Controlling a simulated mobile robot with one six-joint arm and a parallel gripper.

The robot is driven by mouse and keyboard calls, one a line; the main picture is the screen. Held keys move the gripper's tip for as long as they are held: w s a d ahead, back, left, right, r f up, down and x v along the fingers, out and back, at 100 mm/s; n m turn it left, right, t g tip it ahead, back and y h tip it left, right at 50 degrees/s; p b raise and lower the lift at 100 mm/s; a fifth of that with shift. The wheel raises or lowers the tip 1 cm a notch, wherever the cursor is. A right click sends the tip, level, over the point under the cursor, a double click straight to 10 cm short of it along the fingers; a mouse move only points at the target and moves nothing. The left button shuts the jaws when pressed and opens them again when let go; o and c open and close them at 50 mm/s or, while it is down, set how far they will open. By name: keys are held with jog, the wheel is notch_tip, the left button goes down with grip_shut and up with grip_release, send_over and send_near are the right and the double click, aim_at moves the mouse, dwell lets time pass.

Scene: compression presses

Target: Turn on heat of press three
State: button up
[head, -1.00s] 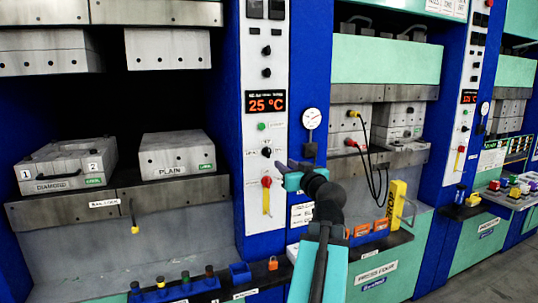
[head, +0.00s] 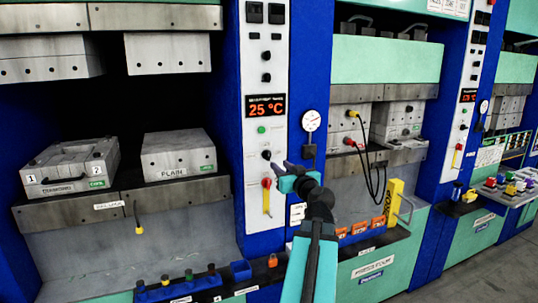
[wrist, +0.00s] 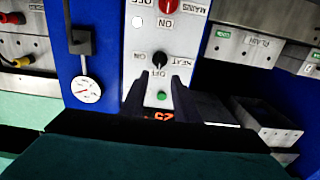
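A white control panel (head: 267,215) stands between two presses. Its black heat knob (head: 266,155) sits below the green button (head: 262,129) and the 25 °C display (head: 266,106). In the wrist view, turned about upside down, the black heat knob (wrist: 159,59) has HEAT, ON and OFF lettering around it; its pointer setting is too small to read surely. My gripper (head: 284,165) is just right of the knob in the head view. In the wrist view my gripper (wrist: 160,76) has its two dark fingers apart, with nothing between them; the knob is just beyond the tips.
A round gauge (head: 311,120) hangs to the right.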

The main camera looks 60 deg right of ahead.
aim_at(269, 155)
jog(key=p+x, duration=0.3)
jog(key=x, duration=0.5)
jog(key=shift+w+d+r+p, duration=0.1)
jog(key=shift+w+d+p, duration=0.15)
jog(key=shift+d+p, duration=0.05)
jog(key=shift+w+d, duration=0.35)
jog(key=shift+w, duration=0.15)
